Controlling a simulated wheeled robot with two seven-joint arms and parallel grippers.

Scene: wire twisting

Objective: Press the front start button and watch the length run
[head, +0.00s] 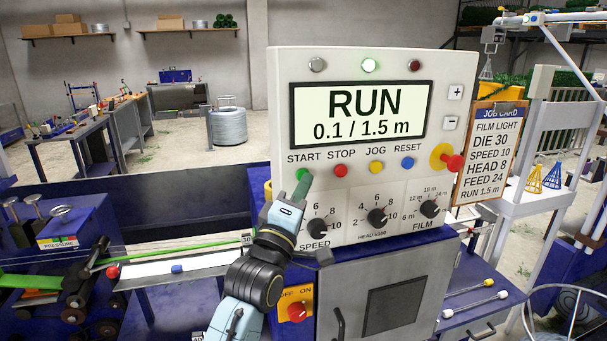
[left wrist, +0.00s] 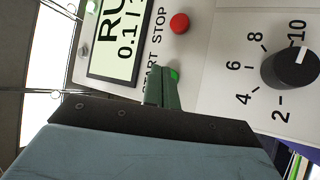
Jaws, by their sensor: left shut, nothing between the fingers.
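The control panel (head: 450,60) faces me, upright and white. Its display (head: 360,114) reads RUN and 0.1 / 1.5 m. The middle lamp (head: 369,66) above the display glows pale green; the lamps either side look unlit. The green start button (head: 302,173) sits under the START label and also shows in the left wrist view (left wrist: 174,75). My left gripper (head: 301,188) is shut and empty, its green fingertips (left wrist: 164,92) at the start button and partly covering it. I cannot tell whether they press it. My right gripper is not in view.
A red stop button (head: 340,171), yellow jog button (head: 376,167) and blue reset button (head: 407,163) stand beside START. Speed knob (head: 318,228), head knob (head: 377,217) and film knob (head: 430,209) lie below. A red knob (head: 454,162) sticks out at right, near the job card (head: 489,150).

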